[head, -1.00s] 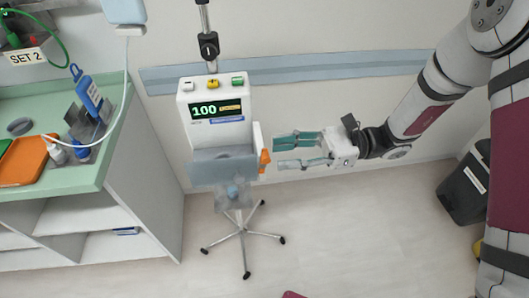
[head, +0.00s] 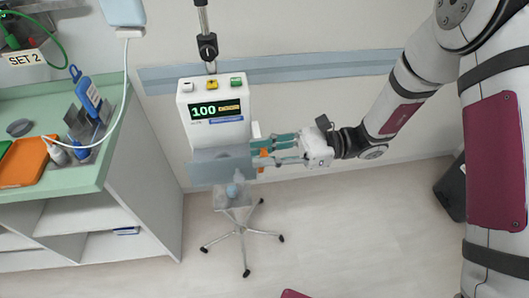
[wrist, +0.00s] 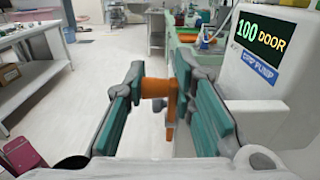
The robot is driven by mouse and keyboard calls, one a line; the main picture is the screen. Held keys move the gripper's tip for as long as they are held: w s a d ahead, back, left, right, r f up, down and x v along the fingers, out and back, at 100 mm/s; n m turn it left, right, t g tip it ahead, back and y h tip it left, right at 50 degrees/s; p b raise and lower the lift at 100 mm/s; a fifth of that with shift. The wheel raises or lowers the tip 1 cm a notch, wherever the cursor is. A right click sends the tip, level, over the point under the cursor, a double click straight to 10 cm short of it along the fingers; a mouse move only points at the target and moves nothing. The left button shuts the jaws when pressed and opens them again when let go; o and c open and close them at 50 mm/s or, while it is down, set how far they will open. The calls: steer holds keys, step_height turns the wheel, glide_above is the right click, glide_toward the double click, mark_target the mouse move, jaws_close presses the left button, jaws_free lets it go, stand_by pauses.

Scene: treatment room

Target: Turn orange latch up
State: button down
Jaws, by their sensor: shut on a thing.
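The orange latch (wrist: 171,105) is on the side of the white pump (head: 215,105). In the wrist view its round orange hub (wrist: 154,88) is level and its lever part points down. My gripper (head: 260,152) reaches the latch from the right. Its teal fingers (wrist: 160,80) are shut on the orange latch, one on each side. In the head view the fingers cover much of the latch, and only a little orange (head: 263,153) shows. The pump's display (wrist: 261,40) reads "100 DOOR" in the wrist view.
A grey see-through panel (head: 222,167) sits at the pump's lower front. The pump stands on a wheeled pole base (head: 243,235). A green-topped counter (head: 85,178) with an orange tray is at the left.

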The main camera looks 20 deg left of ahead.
steer(key=shift+s+r+h+p, duration=0.1)
steer(key=shift+s+h+p, duration=0.2)
steer(key=shift+s+p, duration=0.1)
steer(key=shift+a+h, duration=0.1)
steer(key=shift+h, duration=0.3)
steer(key=c, duration=1.5)
jaws_free()
steer(key=shift+s, duration=0.1)
steer(key=shift+w+t, duration=0.25)
steer(key=shift+t, duration=0.05)
steer(key=v, duration=1.1)
steer(key=shift+w+d+f, duration=0.1)
steer(key=shift+d+f, duration=0.1)
steer(key=shift+d, duration=0.25)
